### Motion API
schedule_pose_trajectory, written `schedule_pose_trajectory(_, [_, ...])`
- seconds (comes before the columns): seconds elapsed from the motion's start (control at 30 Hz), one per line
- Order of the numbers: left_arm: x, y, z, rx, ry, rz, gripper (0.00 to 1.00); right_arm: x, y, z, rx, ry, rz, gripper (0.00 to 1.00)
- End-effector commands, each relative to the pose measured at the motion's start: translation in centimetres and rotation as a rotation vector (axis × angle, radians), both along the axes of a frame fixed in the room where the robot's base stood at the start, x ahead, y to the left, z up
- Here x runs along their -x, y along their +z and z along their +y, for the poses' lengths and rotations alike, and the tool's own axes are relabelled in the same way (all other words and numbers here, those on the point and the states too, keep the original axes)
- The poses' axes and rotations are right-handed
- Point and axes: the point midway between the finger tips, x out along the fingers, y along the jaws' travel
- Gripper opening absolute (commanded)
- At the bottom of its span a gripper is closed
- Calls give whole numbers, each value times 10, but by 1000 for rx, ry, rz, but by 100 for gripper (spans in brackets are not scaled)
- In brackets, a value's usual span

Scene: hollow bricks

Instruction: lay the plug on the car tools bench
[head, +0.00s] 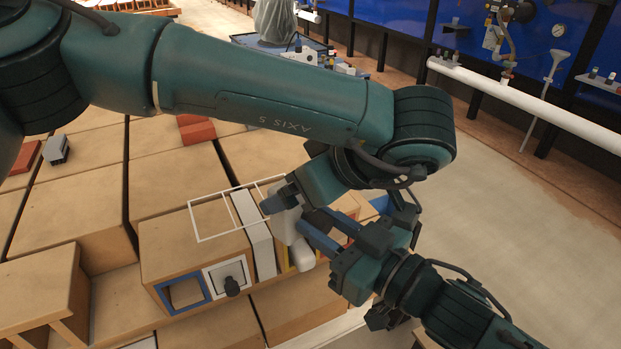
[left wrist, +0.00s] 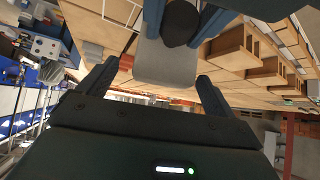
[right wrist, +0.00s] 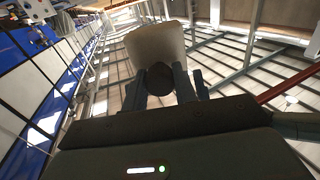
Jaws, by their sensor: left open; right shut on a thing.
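The plug (head: 303,254) is a pale grey-white block with a dark round knob. My right gripper (head: 318,232) is shut on the dark knob, which shows in the right wrist view with the pale body (right wrist: 155,43) beyond the fingers. My left gripper (head: 283,202) is open, close beside the plug. In the left wrist view the pale body (left wrist: 165,65) lies between its spread fingers, with no clear grip. A bench with a dark blue top (head: 366,74) stands at the back, behind my left arm; I cannot tell for sure that it is the car tools bench.
Hollow brown bricks (head: 190,240) fill the surface at left and below the grippers. One has a blue-framed opening (head: 183,293) beside a white plate with a black knob (head: 231,285). A white rail (head: 530,108) runs along the back right. Bare floor (head: 500,220) lies at right.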

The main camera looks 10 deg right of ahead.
Motion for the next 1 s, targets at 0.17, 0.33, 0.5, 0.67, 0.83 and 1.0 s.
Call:
schedule_pose_trajectory(0.17, [0,0,0,1,0,1,86,0,0,0,-1,0,-1,6])
schedule_pose_trajectory(0.33, [0,0,0,1,0,1,72,0,0,0,-1,0,-1,6])
schedule_pose_trajectory(0.5, [0,0,0,2,-1,1,59,0,0,0,-1,1,-1,6])
schedule_pose_trajectory(0.67, [0,0,-1,4,-2,-1,45,1,0,1,-1,4,0,6])
schedule_pose_trajectory(0.83, [0,1,-2,5,-2,-2,43,1,0,1,-3,5,0,38])
schedule_pose_trajectory(1.0, [0,1,-1,3,-1,0,43,1,0,1,-1,3,0,52])
